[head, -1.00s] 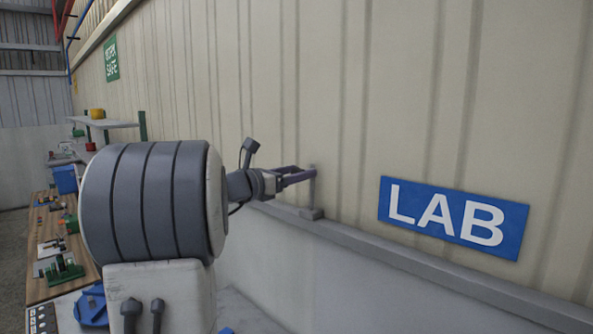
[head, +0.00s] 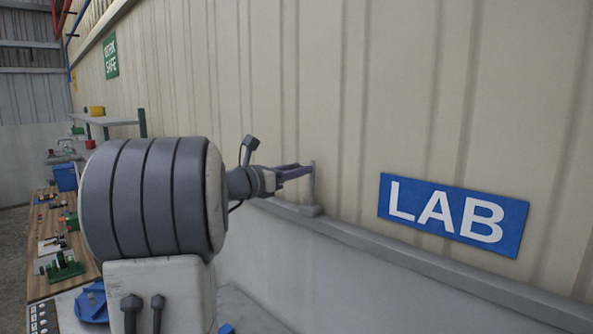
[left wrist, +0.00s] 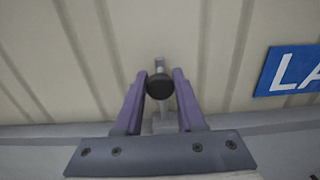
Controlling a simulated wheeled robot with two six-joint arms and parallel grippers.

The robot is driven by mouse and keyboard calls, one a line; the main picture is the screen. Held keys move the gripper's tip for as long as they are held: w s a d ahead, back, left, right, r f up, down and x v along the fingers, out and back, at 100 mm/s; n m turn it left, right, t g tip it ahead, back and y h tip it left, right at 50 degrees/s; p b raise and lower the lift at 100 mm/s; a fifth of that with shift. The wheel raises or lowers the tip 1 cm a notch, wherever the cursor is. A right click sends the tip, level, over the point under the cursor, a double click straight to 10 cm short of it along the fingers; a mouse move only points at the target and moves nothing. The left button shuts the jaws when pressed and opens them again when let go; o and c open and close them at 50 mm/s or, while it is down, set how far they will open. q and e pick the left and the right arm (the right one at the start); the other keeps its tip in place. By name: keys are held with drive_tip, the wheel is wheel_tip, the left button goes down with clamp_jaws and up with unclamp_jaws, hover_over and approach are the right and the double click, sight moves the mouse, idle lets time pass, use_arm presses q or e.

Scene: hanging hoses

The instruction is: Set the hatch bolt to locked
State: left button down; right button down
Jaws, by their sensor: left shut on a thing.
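My left gripper (head: 298,172) reaches out to a slim grey upright piece (head: 313,185) that stands on the wall ledge and looks like the bolt. In the left wrist view the purple fingers of my left gripper (left wrist: 160,80) are shut on a dark round knob (left wrist: 160,87), one finger on each side. A pale upright part (left wrist: 160,65) shows just behind the knob. The knob hides most of the bolt, so I cannot tell its setting. No hatch outline is visible. My right gripper is not in view.
A blue LAB sign (head: 454,215) is on the corrugated wall (head: 400,80) to the right. A grey ledge (head: 400,252) runs along the wall below. A wooden workbench (head: 45,255) with tools is at the left, under a shelf (head: 108,121).

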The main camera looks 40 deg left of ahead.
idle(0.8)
use_arm(q)
wheel_tip(320, 180, down, 8)
drive_tip(key=b, duration=0.8)
drive_tip(key=shift+r, duration=0.2)
drive_tip(key=c, duration=0.5)
unclamp_jaws()
drive_tip(key=s+b, duration=0.1)
drive_tip(key=s, duration=0.2)
drive_tip(key=s+a+b, duration=0.1)
drive_tip(key=s, duration=0.3)
drive_tip(key=s+b, duration=0.1)
drive_tip(key=s, duration=0.2)
drive_tip(key=shift+s+a, duration=0.2)
drive_tip(key=shift+a, duration=0.15)
